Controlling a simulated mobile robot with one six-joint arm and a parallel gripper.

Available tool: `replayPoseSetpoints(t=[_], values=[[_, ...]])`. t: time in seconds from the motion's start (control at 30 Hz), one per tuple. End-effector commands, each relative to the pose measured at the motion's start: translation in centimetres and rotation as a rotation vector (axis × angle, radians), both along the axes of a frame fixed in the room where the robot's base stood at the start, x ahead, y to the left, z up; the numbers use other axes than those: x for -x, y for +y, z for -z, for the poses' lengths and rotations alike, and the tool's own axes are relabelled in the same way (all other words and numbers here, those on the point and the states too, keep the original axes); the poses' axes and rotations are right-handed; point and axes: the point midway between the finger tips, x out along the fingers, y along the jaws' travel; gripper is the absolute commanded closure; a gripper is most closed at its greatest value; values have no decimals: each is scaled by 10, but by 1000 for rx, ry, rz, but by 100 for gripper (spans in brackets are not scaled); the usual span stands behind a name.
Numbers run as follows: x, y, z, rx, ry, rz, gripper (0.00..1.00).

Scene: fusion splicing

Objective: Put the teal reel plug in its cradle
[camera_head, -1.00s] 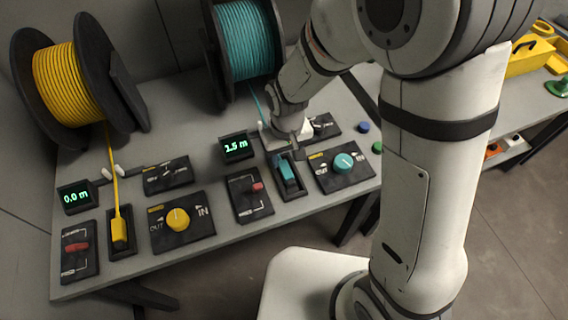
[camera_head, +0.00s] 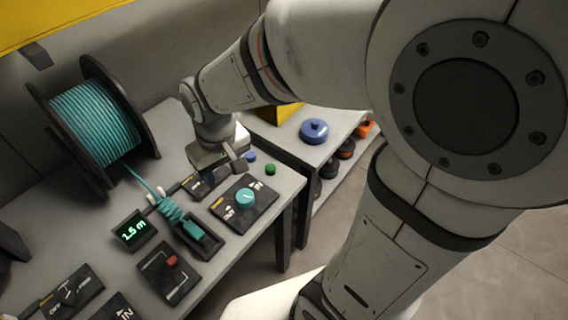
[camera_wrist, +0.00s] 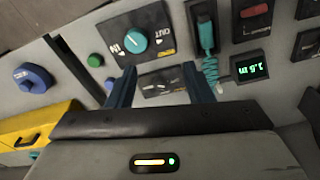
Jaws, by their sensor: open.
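The teal reel plug (camera_head: 195,229) lies in its black cradle (camera_head: 212,247) in the head view, with the teal cable (camera_head: 170,208) bunched in coils behind it. In the wrist view the teal plug (camera_wrist: 206,36) sits within the cradle (camera_wrist: 199,10), towards its cable end. I cannot tell whether it is fully seated. My gripper (camera_head: 238,161) is behind the teal dial panel, apart from the plug. In the wrist view its two fingers (camera_wrist: 158,87) are spread, with nothing held between them.
The teal reel (camera_head: 95,125) stands at the back left. Near the cradle are a display (camera_head: 132,231) reading 1.5 m, a red switch panel (camera_head: 168,275) and the teal dial panel (camera_head: 262,203). A side table holds a blue knobbed object (camera_head: 314,130).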

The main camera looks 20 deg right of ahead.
Motion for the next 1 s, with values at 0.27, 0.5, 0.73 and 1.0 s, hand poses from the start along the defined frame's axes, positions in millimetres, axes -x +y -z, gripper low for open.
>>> replayPoseSetpoints(t=[0.27,0.5,0.73,1.0], values=[[49,-99,-43,-19,-112,246,53],[71,-116,-49,-17,-142,321,53],[72,-117,-49,-18,-142,322,53],[71,-117,-49,-18,-142,322,53]])
